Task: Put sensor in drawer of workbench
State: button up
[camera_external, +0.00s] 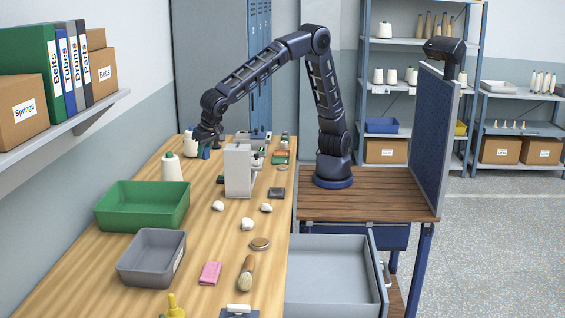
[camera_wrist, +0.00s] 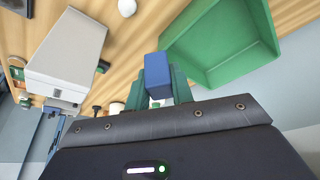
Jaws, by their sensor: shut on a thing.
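My gripper (camera_external: 205,146) is over the far left part of the long wooden table. It is shut on a small blue block (camera_wrist: 158,72), which I take to be the sensor. In the wrist view the green fingers sit on both sides of the block, and its lower end is hidden between them. The workbench (camera_external: 385,190) is the plank-topped bench that carries my arm's base. Its grey drawer (camera_external: 335,270) is pulled open at the lower right, and the part of its inside that shows is empty.
A grey-white machine (camera_external: 238,172) stands right of my gripper. White cones (camera_external: 172,167), a green bin (camera_external: 140,207) and a grey bin (camera_external: 150,259) line the table's left. Small white pieces, a pink pad (camera_external: 210,273) and a brush (camera_external: 246,272) lie nearer. A blue panel (camera_external: 436,140) edges the workbench.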

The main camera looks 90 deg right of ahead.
jog(key=s+a+n, duration=0.1)
jog(key=s+a, duration=0.3)
jog(key=s, duration=0.3)
jog(key=s+a+n+y, duration=0.1)
jog(key=s+a, duration=0.3)
jog(key=s, duration=0.3)
jog(key=s+a+n, duration=0.1)
jog(key=s+a, duration=0.3)
jog(key=s, duration=0.3)
jog(key=n+t+y, duration=0.1)
jog(key=n, duration=0.3)
send_over(316, 273)
jog(key=s, duration=0.2)
notch_tip(316, 273, down, 18)
jog(key=f, duration=2.1)
jog(key=shift+w, duration=0.2)
jog(key=shift+f, duration=0.1)
jog(key=o, duration=0.7)
jog(key=shift+c, duration=0.2)
jog(key=o, duration=0.3)
